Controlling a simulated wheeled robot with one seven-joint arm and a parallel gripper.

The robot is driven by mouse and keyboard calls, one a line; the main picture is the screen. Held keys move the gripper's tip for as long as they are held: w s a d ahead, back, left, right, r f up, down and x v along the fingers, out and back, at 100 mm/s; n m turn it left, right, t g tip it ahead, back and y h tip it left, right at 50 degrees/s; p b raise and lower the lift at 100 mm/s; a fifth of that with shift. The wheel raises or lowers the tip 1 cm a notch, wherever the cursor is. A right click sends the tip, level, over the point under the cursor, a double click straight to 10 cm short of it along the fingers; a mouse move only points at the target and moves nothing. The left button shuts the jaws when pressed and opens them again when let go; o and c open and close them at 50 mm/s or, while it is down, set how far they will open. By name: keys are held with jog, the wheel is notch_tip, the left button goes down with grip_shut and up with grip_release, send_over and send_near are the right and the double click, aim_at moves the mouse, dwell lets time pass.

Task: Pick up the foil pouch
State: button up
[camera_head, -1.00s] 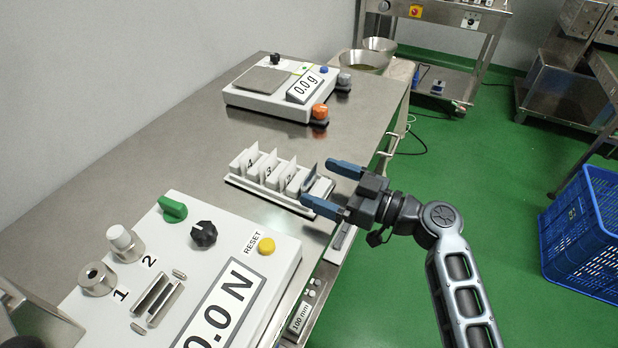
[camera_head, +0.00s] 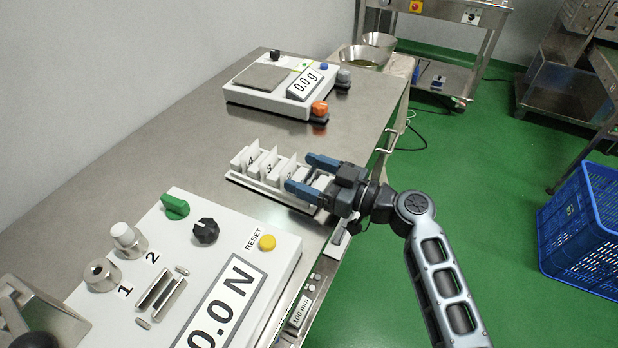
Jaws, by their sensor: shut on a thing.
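The white rack (camera_head: 240,179) stands on the steel table with upright numbered dividers and white packets between them. My gripper (camera_head: 299,173) is at the rack's right end, its two blue fingers pointing left, one on either side of the end slot. It is shut on the foil pouch, which is mostly hidden between and behind the fingers. Only a small greyish strip shows there, so its outline cannot be made out. The pouch appears to be still at the rack.
A scale (camera_head: 270,102) reading 0.0 g stands behind the rack, with an orange knob (camera_head: 319,108) at its corner. A force tester (camera_head: 180,250) stands in front. Bare table (camera_head: 150,140) lies left of the rack. A blue crate (camera_head: 585,230) is on the floor.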

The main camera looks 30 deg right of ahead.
jog(key=shift+c, duration=0.8)
jog(key=shift+r, duration=0.15)
